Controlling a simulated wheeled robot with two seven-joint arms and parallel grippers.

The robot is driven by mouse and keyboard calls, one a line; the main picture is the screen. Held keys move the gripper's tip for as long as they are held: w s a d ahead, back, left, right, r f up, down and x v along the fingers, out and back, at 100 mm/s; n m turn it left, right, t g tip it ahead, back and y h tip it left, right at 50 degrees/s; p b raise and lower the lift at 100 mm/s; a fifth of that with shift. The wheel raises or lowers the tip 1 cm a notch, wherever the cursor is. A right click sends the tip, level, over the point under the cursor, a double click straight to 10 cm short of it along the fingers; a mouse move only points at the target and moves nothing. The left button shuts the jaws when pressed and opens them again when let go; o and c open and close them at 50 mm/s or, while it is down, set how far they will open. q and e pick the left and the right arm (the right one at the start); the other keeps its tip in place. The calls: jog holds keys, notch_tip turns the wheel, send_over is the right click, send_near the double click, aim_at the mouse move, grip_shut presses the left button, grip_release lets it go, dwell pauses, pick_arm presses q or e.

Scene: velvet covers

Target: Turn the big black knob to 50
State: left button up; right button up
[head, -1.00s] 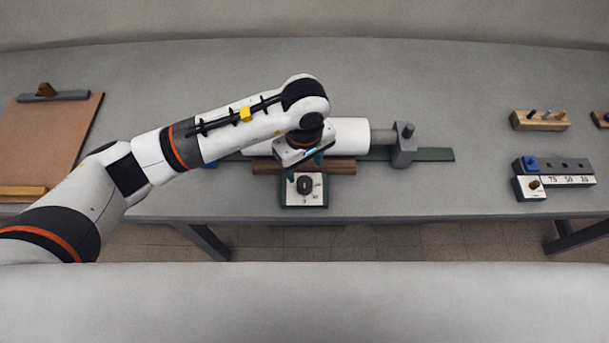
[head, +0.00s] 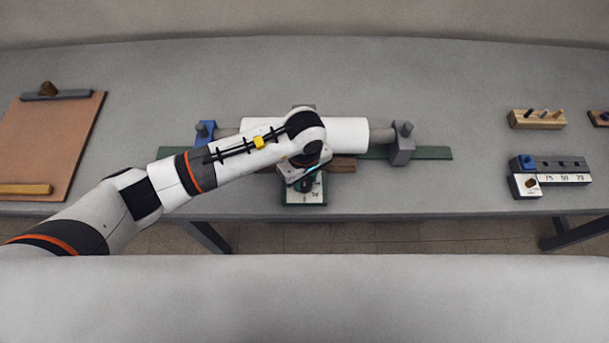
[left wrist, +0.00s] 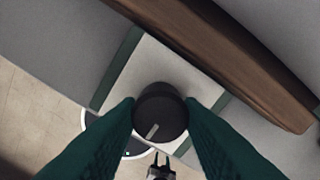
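The big black knob (left wrist: 160,112) is in the lower middle of the left wrist view, on a white dial plate (left wrist: 150,65) with a dark green edge. Its pale pointer mark points to the lower left there. My left gripper (left wrist: 160,103) has its two dark green fingers apart, one on each side of the knob; I cannot tell whether they touch it. In the head view my left gripper (head: 305,184) is over the dial plate (head: 317,198) at the table's front edge and hides the knob. The scale is mostly hidden. My right gripper is not in view.
A brown wooden bar (head: 343,164) lies just behind the dial. Behind it a white roller (head: 348,131) lies between a blue holder (head: 204,133) and a grey holder (head: 402,145). A clipboard (head: 50,140) lies left; small peg blocks (head: 538,120) stand right.

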pick_arm(q)
jog(key=shift+c, duration=1)
jog(key=n+b, duration=0.3)
jog(key=n, duration=0.1)
jog(key=shift+f, duration=0.15)
jog(key=n+b, duration=0.4)
jog(key=n, duration=0.2)
jog(key=shift+n, duration=0.3)
jog(key=n+b, duration=0.3)
jog(key=n, duration=0.2)
jog(key=shift+r+n+b, duration=0.2)
jog(key=shift+n+b, duration=1.1)
jog(key=shift+n, duration=1.2)
